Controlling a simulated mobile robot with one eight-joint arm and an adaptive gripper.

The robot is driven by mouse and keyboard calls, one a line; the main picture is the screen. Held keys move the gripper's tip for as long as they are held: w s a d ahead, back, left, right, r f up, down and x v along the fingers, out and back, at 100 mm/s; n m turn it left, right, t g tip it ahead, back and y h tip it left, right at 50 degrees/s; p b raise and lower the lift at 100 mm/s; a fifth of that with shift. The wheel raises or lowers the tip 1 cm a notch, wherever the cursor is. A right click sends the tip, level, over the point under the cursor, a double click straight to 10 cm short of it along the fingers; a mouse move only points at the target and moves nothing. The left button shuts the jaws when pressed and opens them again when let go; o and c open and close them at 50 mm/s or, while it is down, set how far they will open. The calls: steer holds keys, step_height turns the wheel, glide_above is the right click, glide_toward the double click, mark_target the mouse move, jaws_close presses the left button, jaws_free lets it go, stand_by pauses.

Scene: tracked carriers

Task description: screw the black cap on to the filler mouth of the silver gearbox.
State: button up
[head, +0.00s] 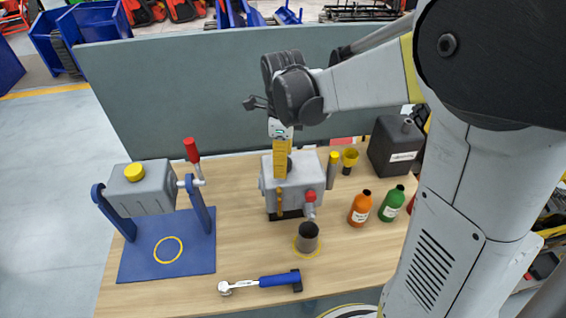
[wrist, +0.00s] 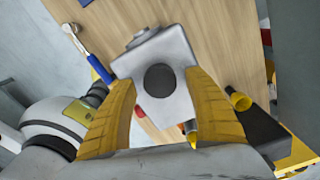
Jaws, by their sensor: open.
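The silver gearbox (head: 310,172) stands on the bench, with a red-ended lever on its front. My gripper (head: 281,165) points down over it, its yellow fingers open and apart. In the wrist view, the gearbox top (wrist: 182,55) lies between the two fingers (wrist: 160,105). A dark round disc (wrist: 160,80) shows on that top, centred between the fingers and touched by neither. It looks like the black cap at the filler mouth; whether it is seated or threaded cannot be told. In the head view, a finger largely hides that spot.
A dark cylinder (head: 307,238) stands in a yellow ring in front of the gearbox. A blue-handled wrench (head: 262,282) lies nearer. Left is a grey box on a blue stand (head: 200,255). Right are orange (head: 359,210) and green (head: 391,205) bottles and a black jug (head: 396,148).

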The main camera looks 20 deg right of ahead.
steer(key=n, duration=0.5)
steer(key=shift+n, duration=0.3)
steer(key=n, duration=0.3)
steer(key=shift+n, duration=0.4)
steer(key=n, duration=0.9)
steer(key=c, duration=1.2)
steer(key=shift+o, duration=0.2)
